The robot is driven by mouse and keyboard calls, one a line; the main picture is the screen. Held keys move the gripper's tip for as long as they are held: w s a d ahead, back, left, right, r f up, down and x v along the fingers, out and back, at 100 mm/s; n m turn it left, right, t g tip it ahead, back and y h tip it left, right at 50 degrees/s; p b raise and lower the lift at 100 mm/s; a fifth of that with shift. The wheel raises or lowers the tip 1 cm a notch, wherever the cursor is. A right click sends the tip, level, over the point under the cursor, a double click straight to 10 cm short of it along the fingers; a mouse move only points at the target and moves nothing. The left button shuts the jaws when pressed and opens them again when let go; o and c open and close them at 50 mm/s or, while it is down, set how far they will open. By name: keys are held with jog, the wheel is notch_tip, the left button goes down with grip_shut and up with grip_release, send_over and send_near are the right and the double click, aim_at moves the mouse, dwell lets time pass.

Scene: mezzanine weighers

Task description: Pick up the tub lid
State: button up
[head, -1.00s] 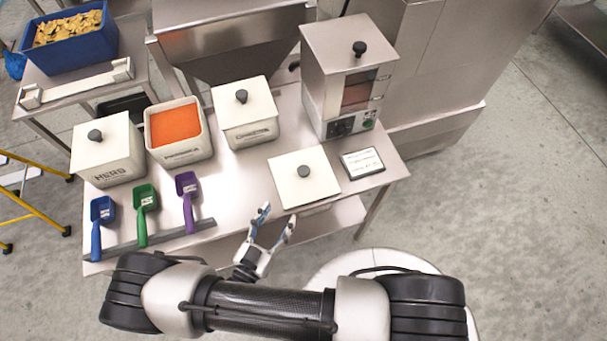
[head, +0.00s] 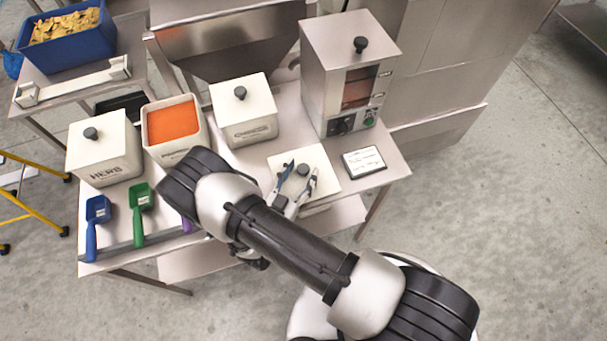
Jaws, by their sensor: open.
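The tub lid (head: 318,158) is a flat cream square with a round dark knob (head: 303,170) in its middle. It lies low at the front right of the steel table, apart from the tubs. My gripper (head: 299,179) is open above the lid, its two fingers on either side of the knob as seen from the head. I cannot tell how high the fingertips are over the lid or whether they touch it. My arm crosses the front of the table and hides part of it. An open tub of orange powder (head: 173,124) stands uncovered at the back.
Lidded cream tubs stand left (head: 104,147) and right (head: 243,108) of the open one. Blue (head: 97,210) and green (head: 140,198) scoops lie front left; a purple scoop (head: 187,226) is mostly hidden.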

jog(key=shift+w+d, duration=0.1)
jog(key=shift+w, duration=0.05)
jog(key=shift+c, duration=0.5)
jog(key=c, duration=1.1)
